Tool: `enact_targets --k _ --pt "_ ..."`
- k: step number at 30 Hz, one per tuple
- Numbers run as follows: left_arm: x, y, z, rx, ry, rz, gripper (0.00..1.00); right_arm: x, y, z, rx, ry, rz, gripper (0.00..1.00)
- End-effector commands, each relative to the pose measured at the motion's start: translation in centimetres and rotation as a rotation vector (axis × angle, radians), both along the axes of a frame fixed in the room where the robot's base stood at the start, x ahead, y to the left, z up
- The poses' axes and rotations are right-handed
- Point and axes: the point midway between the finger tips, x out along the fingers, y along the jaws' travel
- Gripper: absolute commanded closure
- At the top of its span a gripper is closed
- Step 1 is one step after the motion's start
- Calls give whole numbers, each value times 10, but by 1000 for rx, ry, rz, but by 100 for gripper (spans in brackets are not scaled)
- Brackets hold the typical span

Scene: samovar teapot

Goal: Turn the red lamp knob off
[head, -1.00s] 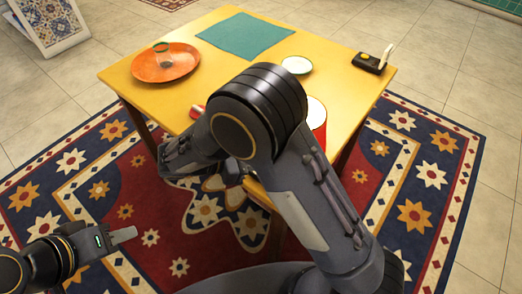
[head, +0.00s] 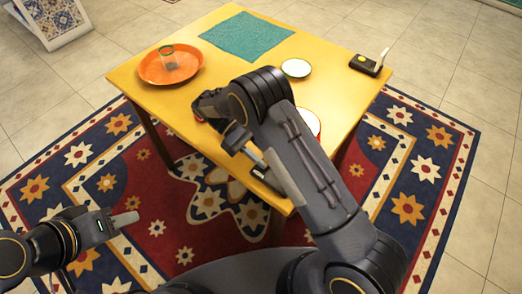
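No lamp knob can be made out for certain. A small red thing (head: 198,118) shows as a sliver on the table beside my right forearm, mostly hidden. A larger red thing with a round white top (head: 309,122) stands near the table's right front edge, partly behind my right arm.
The table's middle is clear.

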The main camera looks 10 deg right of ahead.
Motion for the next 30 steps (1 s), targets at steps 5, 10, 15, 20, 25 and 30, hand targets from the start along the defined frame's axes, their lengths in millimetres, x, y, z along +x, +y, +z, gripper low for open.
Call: enact_targets --k 5,10,15,20,25,30 --pt "0 0 34 0 0 0 64 2 -3 6 0 1 -172 99" --pt "0 0 43 0 -1 0 64 3 -5 2 0 -1 -295 99" --pt "0 0 45 0 0 0 64 3 -6 1 1 -3 -351 99" --pt "0 0 47 0 0 0 64 3 -7 0 4 -2 -393 99" --pt "0 0 48 0 0 0 64 4 -8 1 7 -5 -439 99" --pt "0 0 48 0 0 0 64 4 -9 0 4 -3 -493 99"
